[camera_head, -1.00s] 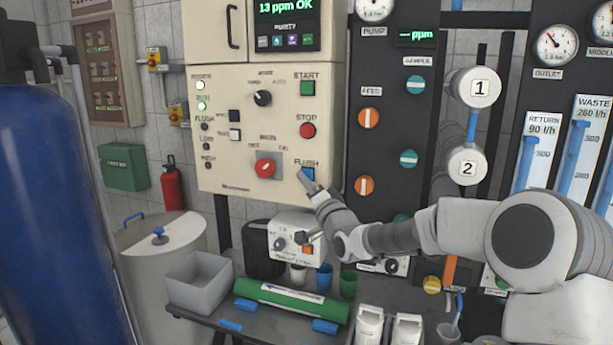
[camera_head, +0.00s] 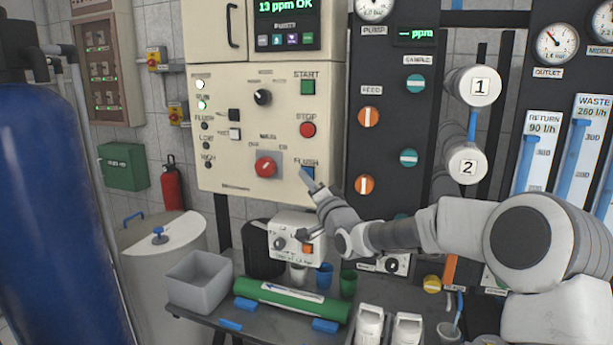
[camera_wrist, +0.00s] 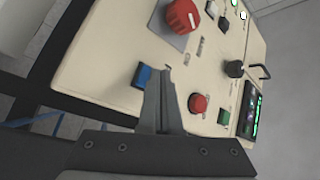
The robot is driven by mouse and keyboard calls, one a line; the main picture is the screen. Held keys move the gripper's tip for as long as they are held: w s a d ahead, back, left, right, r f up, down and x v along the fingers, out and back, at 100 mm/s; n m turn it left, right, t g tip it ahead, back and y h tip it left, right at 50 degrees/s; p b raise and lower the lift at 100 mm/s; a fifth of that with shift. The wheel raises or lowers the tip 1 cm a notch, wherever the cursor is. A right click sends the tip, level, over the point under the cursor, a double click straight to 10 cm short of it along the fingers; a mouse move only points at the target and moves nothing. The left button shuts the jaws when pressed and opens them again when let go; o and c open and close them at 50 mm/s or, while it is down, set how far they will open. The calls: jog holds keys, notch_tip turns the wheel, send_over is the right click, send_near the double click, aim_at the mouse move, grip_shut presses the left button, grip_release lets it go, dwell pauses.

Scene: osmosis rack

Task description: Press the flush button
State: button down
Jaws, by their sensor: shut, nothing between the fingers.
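The blue flush button (camera_head: 309,172) is at the lower right of the cream control panel (camera_head: 225,150), under the FLUSH label. My gripper (camera_head: 304,172) is shut and empty, with its tip just in front of the button and hiding part of it. In the wrist view the blue button (camera_wrist: 142,76) shows beside my shut fingers (camera_wrist: 166,72), to their left. I cannot tell whether the fingertips touch the panel.
The red stop button (camera_head: 308,130), green start button (camera_head: 308,87) and red rotary switch (camera_head: 265,167) are close by on the panel. Below stand a white box (camera_head: 291,239) and a bench with a green cylinder (camera_head: 290,300) and a grey bin (camera_head: 199,281).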

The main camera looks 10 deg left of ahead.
jog(key=shift+w, duration=0.4)
dwell(0.8)
jog(key=shift+s, duration=0.1)
jog(key=shift+s+b, duration=0.6)
jog(key=shift+s, duration=0.15)
jog(key=shift+s, duration=0.1)
jog(key=s+b, duration=0.1)
jog(key=s, duration=0.2)
jog(key=s+b, duration=0.1)
jog(key=shift+s+a+b, duration=0.3)
jog(key=shift+s+a, duration=0.05)
jog(key=shift+a, duration=0.05)
dwell(0.4)
